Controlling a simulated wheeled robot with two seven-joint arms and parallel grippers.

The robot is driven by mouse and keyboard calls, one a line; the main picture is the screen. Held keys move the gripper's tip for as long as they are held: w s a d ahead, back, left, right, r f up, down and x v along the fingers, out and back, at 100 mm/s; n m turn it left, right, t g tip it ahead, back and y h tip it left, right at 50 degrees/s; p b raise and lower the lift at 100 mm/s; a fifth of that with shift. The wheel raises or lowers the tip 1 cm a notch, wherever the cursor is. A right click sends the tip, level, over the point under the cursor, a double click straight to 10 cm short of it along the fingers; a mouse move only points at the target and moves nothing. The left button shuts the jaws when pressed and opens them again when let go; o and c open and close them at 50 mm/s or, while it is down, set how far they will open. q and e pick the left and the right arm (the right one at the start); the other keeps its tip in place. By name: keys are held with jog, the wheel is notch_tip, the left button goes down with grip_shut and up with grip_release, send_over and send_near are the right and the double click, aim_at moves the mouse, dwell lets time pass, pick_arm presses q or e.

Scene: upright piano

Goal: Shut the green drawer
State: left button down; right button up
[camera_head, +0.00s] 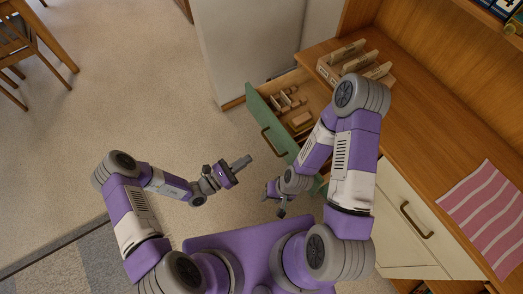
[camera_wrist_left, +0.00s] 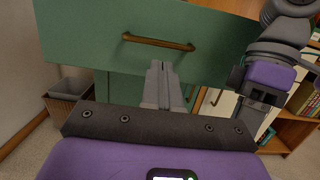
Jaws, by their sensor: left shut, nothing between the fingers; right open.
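The green drawer (camera_head: 262,117) is pulled out from the wooden cabinet in the head view, with small wooden items inside. Its front with a brown bar handle (camera_head: 271,141) faces my left gripper (camera_head: 247,161), which is shut and empty, a short gap away. In the left wrist view the green drawer front (camera_wrist_left: 90,35) spans the top, with its handle (camera_wrist_left: 158,41) just above my shut fingers (camera_wrist_left: 162,72). My right gripper (camera_head: 272,199) is open near the drawer front's lower end; my right forearm hides part of the drawer in the head view.
Wooden racks (camera_head: 352,62) and a pink striped cloth (camera_head: 484,212) lie on the worktop. A cream drawer (camera_head: 412,226) is right of my right arm. Floor left of the drawer is clear.

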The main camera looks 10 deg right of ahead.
pick_arm(q)
jog(key=b+x, duration=0.1)
jog(key=x, duration=0.6)
jog(key=shift+d, duration=0.25)
jog(key=shift+w+d, duration=0.1)
